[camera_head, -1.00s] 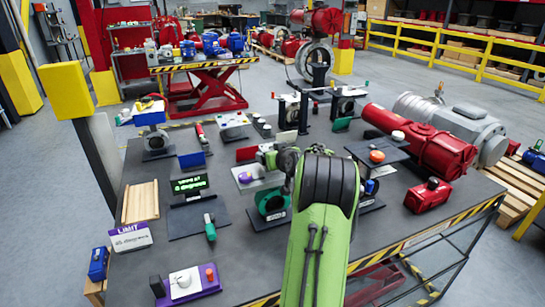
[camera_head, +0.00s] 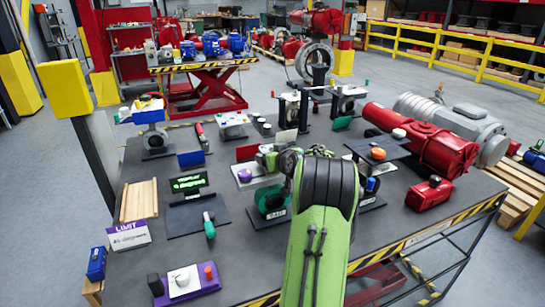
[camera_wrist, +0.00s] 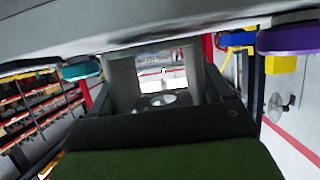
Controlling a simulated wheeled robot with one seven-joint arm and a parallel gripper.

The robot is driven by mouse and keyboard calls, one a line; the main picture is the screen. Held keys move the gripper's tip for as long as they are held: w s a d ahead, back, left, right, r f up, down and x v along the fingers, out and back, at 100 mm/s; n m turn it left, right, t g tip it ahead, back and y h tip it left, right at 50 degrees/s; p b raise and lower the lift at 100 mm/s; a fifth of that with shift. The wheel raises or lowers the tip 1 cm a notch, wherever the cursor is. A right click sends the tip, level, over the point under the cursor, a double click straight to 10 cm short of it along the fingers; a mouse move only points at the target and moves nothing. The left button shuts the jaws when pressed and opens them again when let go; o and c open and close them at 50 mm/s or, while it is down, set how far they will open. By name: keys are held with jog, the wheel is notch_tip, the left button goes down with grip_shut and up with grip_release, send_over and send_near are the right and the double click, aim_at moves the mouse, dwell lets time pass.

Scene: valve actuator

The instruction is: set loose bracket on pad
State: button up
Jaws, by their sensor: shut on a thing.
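My gripper (camera_wrist: 160,82) points away from the camera in the wrist view, shut on a grey piece whose outline blends with the jaws. I take it for the loose bracket, but its full shape is hidden. A wide grey surface (camera_wrist: 110,28) is close across the top of that view, with a purple round part (camera_wrist: 292,38) and a teal one (camera_wrist: 80,70) at its edge. In the head view, my green arm hides much of the grip. A light plate (camera_head: 265,180) with a purple knob (camera_head: 244,175) is just left of my wrist. I cannot tell which surface is the pad.
A dark raised plate with an orange knob (camera_head: 378,153) and a red cylinder (camera_head: 430,150) stand right of my arm. A lit display (camera_head: 188,183) and a green-handled lever (camera_head: 209,226) are to the left.

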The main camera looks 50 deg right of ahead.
jog(key=shift+f, duration=0.2)
jog(key=o, duration=1.3)
jog(key=shift+o, duration=0.2)
jog(key=shift+f, duration=0.1)
jog(key=b+v, duration=0.2)
jog(key=v, duration=1.4)
jog(key=shift+w, duration=0.15)
